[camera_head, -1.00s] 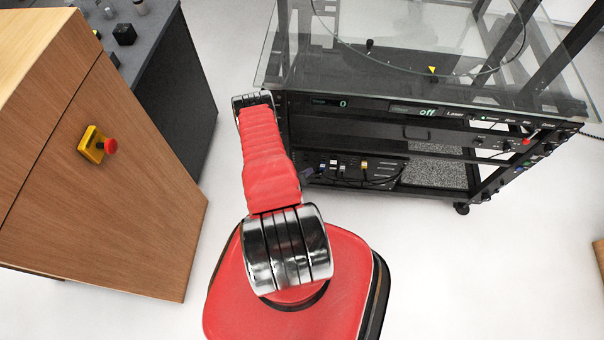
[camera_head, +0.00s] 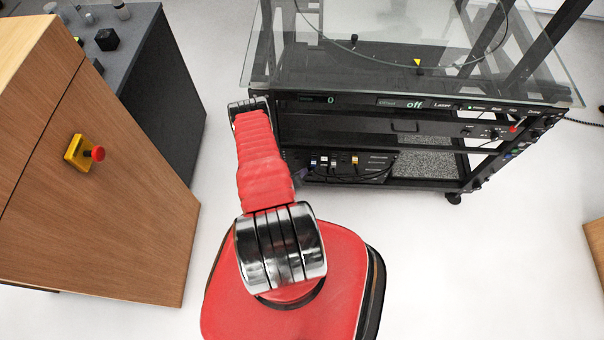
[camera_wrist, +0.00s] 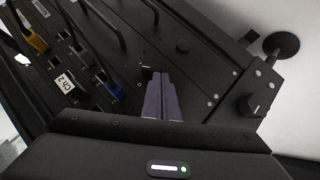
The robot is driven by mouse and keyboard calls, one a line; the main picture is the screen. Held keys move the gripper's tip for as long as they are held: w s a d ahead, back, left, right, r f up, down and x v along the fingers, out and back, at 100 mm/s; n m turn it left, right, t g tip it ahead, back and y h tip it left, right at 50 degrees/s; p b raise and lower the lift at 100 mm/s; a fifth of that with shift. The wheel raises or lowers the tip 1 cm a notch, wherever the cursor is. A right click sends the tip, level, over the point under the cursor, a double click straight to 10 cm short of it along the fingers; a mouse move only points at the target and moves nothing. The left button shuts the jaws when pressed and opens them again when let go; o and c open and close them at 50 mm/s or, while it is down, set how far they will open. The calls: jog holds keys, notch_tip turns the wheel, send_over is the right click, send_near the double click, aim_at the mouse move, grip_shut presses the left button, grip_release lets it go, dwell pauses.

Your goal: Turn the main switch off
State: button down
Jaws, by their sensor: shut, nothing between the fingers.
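A black panel (camera_head: 378,170) with plugged cables sits low on the left of the black rack. It fills the left and middle of the wrist view (camera_wrist: 105,60). My gripper (camera_wrist: 158,78) shows there as two grey-purple fingers, shut and empty, with tips close to a small dark fitting (camera_wrist: 147,70) on the panel. I cannot tell whether that fitting is the main switch, or whether the tips touch it. In the head view my gripper (camera_head: 300,173) is small and dark at the panel's left end, partly hidden by my red arm.
Yellow, white "Ch 2" and blue plugs (camera_wrist: 114,91) with cables stand left of the fingers. A black knob (camera_wrist: 252,105) is to the right. A glass top (camera_head: 400,45) overhangs the rack. A wooden cabinet (camera_head: 110,220) with a red button (camera_head: 98,154) stands left. White floor is open at right.

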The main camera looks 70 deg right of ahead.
jog(key=shift+w+f, duration=0.2)
jog(key=shift+f, duration=0.2)
dwell(0.5)
jog(key=shift+f, duration=1.2)
jog(key=shift+r, duration=0.1)
dwell(1.1)
